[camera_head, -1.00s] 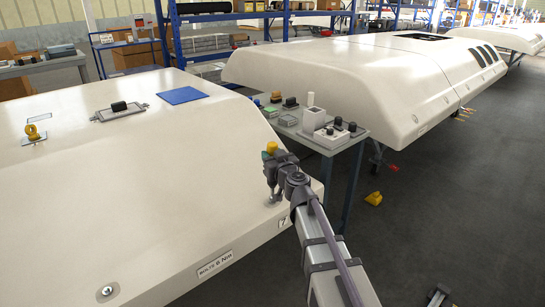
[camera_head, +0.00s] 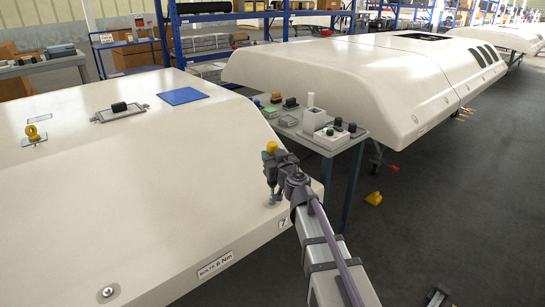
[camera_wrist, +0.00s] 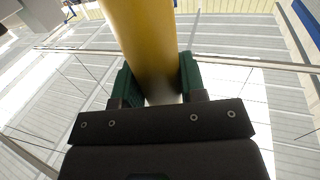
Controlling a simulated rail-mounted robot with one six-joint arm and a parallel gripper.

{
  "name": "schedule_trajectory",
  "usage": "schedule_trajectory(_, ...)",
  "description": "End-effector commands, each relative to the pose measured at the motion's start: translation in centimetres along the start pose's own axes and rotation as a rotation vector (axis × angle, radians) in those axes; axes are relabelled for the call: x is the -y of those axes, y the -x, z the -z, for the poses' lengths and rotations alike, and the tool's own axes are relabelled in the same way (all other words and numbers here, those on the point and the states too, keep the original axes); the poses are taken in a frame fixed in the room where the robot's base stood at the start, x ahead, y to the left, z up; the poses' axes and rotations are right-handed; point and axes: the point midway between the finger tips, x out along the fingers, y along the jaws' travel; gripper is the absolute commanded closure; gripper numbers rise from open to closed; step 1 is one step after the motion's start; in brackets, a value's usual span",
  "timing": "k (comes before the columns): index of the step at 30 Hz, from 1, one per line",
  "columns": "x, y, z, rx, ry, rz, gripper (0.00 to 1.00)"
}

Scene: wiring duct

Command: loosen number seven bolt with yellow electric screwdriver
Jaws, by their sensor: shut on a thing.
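My gripper (camera_head: 272,172) is shut on the yellow electric screwdriver (camera_head: 272,147) over the front right corner of the white housing (camera_head: 150,180). In the wrist view the screwdriver is a yellow cylinder (camera_wrist: 145,40) between the green jaw pads of my gripper (camera_wrist: 160,85). In the head view the screwdriver looks about upright, and its lower end is at the housing surface just above the number seven label (camera_head: 282,222). The number seven bolt there is too small and covered to make out. I cannot tell whether the tip sits in it.
Another bolt (camera_head: 107,292) sits low on the front face, left of the torque label (camera_head: 215,264). A yellow eye fitting (camera_head: 35,133), a black handle plate (camera_head: 119,112) and a blue pad (camera_head: 183,96) lie on top. A grey table (camera_head: 335,142) with small items stands behind the gripper.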

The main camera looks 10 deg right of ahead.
Motion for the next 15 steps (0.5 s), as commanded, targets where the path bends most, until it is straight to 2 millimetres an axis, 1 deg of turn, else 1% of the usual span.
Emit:
schedule_trajectory(1, 0.0, 0.0, 0.9, 0.000, 0.000, 0.000, 0.96)
schedule_trajectory(3, 0.0, 0.0, 1.8, 0.000, 0.000, 0.000, 0.96)
schedule_trajectory(15, 0.0, 0.0, 5.8, 0.000, -0.001, 0.000, 0.96)
